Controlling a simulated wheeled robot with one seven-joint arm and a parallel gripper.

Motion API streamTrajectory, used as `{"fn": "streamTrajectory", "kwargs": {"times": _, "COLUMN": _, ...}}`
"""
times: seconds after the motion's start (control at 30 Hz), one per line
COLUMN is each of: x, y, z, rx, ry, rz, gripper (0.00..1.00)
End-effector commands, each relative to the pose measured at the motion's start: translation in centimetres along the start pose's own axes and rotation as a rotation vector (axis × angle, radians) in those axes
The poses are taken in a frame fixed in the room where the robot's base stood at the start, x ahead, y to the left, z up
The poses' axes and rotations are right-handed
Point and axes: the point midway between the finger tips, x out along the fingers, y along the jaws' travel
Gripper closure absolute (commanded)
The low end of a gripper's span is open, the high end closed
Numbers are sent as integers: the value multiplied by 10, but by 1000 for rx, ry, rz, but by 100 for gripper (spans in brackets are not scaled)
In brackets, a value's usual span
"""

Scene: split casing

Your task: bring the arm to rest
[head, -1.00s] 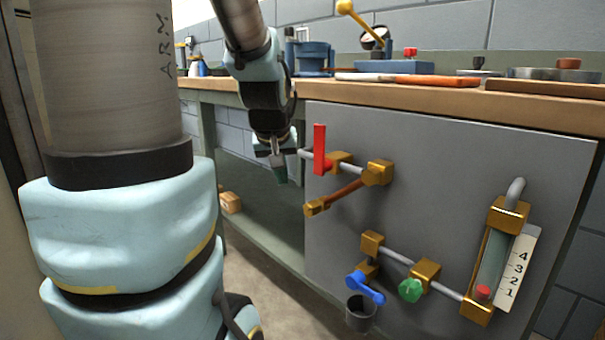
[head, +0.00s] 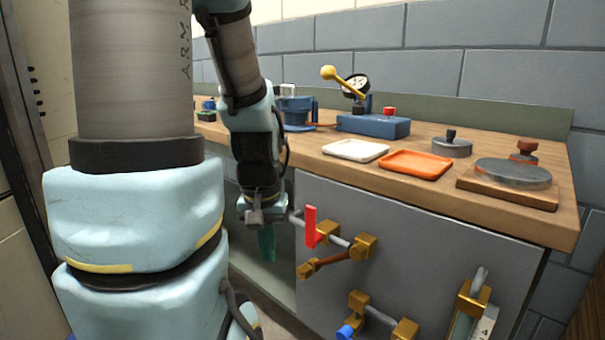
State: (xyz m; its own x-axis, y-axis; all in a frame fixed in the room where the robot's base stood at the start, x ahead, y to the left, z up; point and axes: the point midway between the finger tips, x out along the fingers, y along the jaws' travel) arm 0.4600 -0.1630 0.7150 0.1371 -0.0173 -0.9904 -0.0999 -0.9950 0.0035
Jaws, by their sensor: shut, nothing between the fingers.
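My gripper (head: 267,244) hangs at the end of my arm, left of centre, pointing down. Its teal fingers are together, and nothing shows between them. It is below the level of the bench top, in front of the open space under the bench and left of the red lever (head: 310,226) on the grey panel. The gap between the fingers and the panel's left edge is hard to judge.
The wooden bench (head: 440,195) carries a white tray (head: 356,150), an orange tray (head: 415,164), a blue box (head: 373,126) with a yellow-knobbed lever, and a grey disc (head: 512,172) on a board. Brass pipework (head: 363,245) sticks out from the grey panel (head: 420,240).

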Motion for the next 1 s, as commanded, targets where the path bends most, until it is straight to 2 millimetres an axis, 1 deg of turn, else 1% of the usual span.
{"fn": "streamTrajectory", "kwargs": {"times": 0.03, "x": -33, "y": 0, "z": -5, "rx": 0, "ry": 0, "rz": 0, "gripper": 100}}
{"fn": "streamTrajectory", "kwargs": {"times": 0.37, "x": -132, "y": 0, "z": -18, "rx": 0, "ry": 0, "rz": 0, "gripper": 100}}
{"fn": "streamTrajectory", "kwargs": {"times": 0.4, "x": -144, "y": 0, "z": -20, "rx": 0, "ry": 0, "rz": 0, "gripper": 100}}
{"fn": "streamTrajectory", "kwargs": {"times": 0.5, "x": -172, "y": 1, "z": -24, "rx": 0, "ry": 0, "rz": 0, "gripper": 100}}
{"fn": "streamTrajectory", "kwargs": {"times": 0.6, "x": -196, "y": 1, "z": -27, "rx": 0, "ry": 0, "rz": 0, "gripper": 100}}
{"fn": "streamTrajectory", "kwargs": {"times": 0.7, "x": -212, "y": 1, "z": -30, "rx": 0, "ry": 0, "rz": 0, "gripper": 100}}
{"fn": "streamTrajectory", "kwargs": {"times": 0.8, "x": -220, "y": 1, "z": -31, "rx": 0, "ry": 0, "rz": 0, "gripper": 100}}
{"fn": "streamTrajectory", "kwargs": {"times": 1.0, "x": -222, "y": 1, "z": -31, "rx": 0, "ry": 0, "rz": 0, "gripper": 100}}
